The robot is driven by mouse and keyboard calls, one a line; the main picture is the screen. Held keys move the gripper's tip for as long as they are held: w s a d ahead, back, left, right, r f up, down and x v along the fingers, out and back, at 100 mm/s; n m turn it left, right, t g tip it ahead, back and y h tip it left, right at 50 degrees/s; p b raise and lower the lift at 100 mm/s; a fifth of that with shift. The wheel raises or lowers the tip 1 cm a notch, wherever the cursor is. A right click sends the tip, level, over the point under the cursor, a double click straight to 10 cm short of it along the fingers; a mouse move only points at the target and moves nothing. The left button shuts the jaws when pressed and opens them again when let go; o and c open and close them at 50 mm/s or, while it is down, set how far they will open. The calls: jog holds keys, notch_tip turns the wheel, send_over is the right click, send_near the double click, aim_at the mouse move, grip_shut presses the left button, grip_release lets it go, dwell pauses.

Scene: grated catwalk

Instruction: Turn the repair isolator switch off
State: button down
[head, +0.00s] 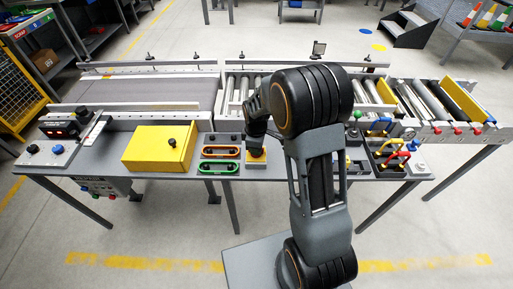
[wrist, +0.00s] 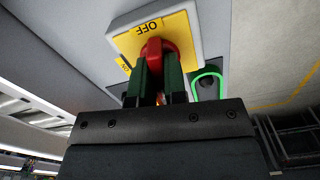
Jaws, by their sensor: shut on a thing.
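The repair isolator switch is a grey box with a yellow plate (wrist: 190,36) and a red handle (wrist: 155,46), seen close in the wrist view. "OFF" is printed at the plate's top edge and a second, partly covered label is at its left. My gripper (wrist: 158,76) is shut on the red handle, with a green finger on each side of it. The handle's rounded end shows near the OFF label; its lower part is hidden by the fingers. In the head view, the switch's yellow plate (head: 257,157) shows under my gripper (head: 256,146).
A green-rimmed slot (wrist: 208,84) lies close to the switch box. Padlocks and red hasps (head: 393,157) lie to the right. Conveyor rollers run behind.

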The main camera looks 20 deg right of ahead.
jog(key=shift+n, duration=1)
jog(key=c, duration=1.2)
grip_release()
jog(key=shift+o, duration=0.2)
jog(key=shift+r, duration=0.1)
notch_tip(320, 180, up, 14)
jog(key=p, duration=0.1)
